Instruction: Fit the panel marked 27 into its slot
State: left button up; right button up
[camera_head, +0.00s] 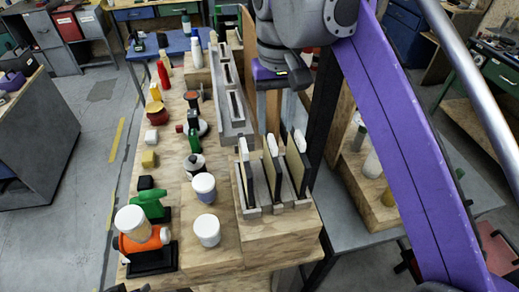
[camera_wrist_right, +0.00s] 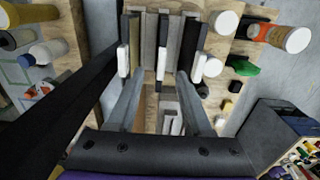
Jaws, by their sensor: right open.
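Three upright panels stand in the slots of a front rack on the wooden bench: a left panel (camera_head: 247,172), a middle panel (camera_head: 271,165) and a right panel (camera_head: 298,163). Each has a white piece at its upper edge. No number is readable, so I cannot tell which is 27. My right gripper (camera_head: 270,110) is above and behind these panels, open. In the right wrist view its two fingers (camera_wrist_right: 160,100) are apart, with no panel clearly held between them. A grey rack (camera_head: 231,128) with long slots lies behind. My left gripper is not in view.
Left of the racks are white-lidded jars (camera_head: 207,229), a green bottle (camera_head: 149,203), an orange container (camera_head: 140,241), a yellow block (camera_head: 149,159) and a red can (camera_head: 163,74). More bottles (camera_head: 373,163) stand on the right shelf. Floor at left is mostly clear.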

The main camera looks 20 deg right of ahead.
aim_at(275, 142)
jog(key=shift+w+f, duration=0.25)
jog(key=shift+f, duration=0.25)
jog(key=shift+w+f, duration=0.25)
jog(key=shift+f, duration=0.25)
jog(key=shift+s+f+b, duration=0.2)
jog(key=shift+s+f, duration=0.05)
jog(key=shift+f, duration=0.4)
jog(key=shift+s+f+b, duration=0.15)
jog(key=shift+s+f, duration=0.1)
jog(key=shift+f, duration=0.35)
jog(key=shift+s+f, duration=0.2)
jog(key=shift+f, duration=0.1)
jog(key=f, duration=0.5)
jog(key=shift+w+f, duration=0.25)
jog(key=shift+f, duration=0.1)
jog(key=shift+c, duration=0.2)
grip_shut()
